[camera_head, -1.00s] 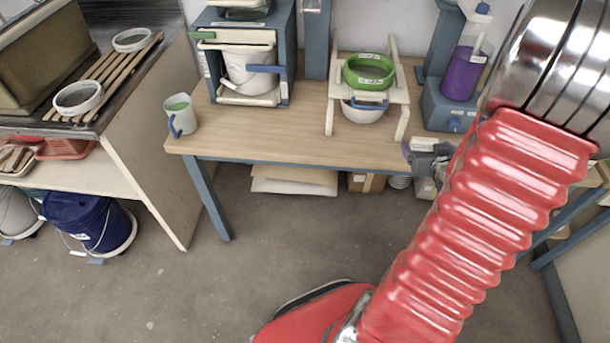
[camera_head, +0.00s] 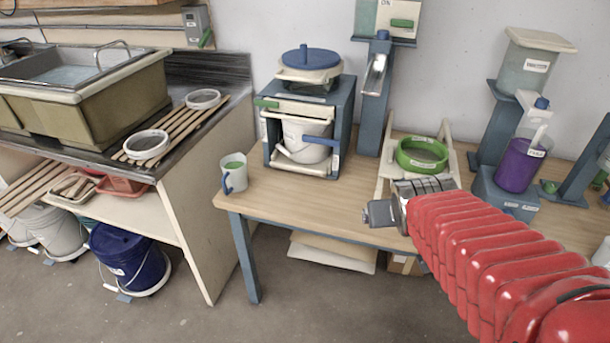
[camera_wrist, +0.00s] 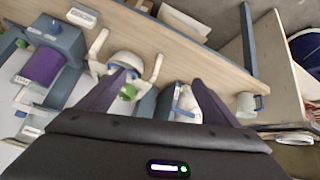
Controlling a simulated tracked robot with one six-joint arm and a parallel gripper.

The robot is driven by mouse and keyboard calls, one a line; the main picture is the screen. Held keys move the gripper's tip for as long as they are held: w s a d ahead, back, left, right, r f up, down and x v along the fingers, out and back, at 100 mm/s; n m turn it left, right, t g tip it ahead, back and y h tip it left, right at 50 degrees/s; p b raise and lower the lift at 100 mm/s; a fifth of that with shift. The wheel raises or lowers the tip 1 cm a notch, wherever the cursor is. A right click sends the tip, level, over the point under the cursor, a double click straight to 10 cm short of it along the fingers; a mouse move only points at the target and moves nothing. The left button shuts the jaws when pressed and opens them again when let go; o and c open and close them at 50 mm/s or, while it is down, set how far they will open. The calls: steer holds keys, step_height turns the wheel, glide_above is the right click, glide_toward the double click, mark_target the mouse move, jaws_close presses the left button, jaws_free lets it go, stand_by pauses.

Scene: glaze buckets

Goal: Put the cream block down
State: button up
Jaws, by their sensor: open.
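I cannot make out a separate cream block in either view. My gripper (camera_head: 378,213) hangs over the front edge of the wooden table (camera_head: 300,205) in the head view, at the end of my red-sleeved arm. In the wrist view its two dark fingers are spread, with no block seen between them (camera_wrist: 161,80). Beyond them, the wrist view shows part of a white bucket (camera_wrist: 185,103) and a green ring (camera_wrist: 128,92).
The green ring (camera_head: 421,154) sits on a cream stand. A blue frame (camera_head: 347,120) holds the white bucket (camera_head: 306,140). A mug (camera_head: 233,172) stands at the table's left end; a purple container (camera_head: 518,166) stands right. The front left tabletop is clear.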

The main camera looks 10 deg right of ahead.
steer(key=s+a+r+n+g+y, duration=0.1)
steer(key=s+a, duration=0.4)
steer(key=a, duration=0.2)
steer(key=s+a+r+n+y, duration=0.1)
steer(key=s+a+r+y, duration=0.1)
steer(key=s+a, duration=0.3)
steer(key=a, duration=0.3)
steer(key=shift+r+g+y, duration=0.15)
steer(key=shift+g+y, duration=0.15)
steer(key=shift+g, duration=0.1)
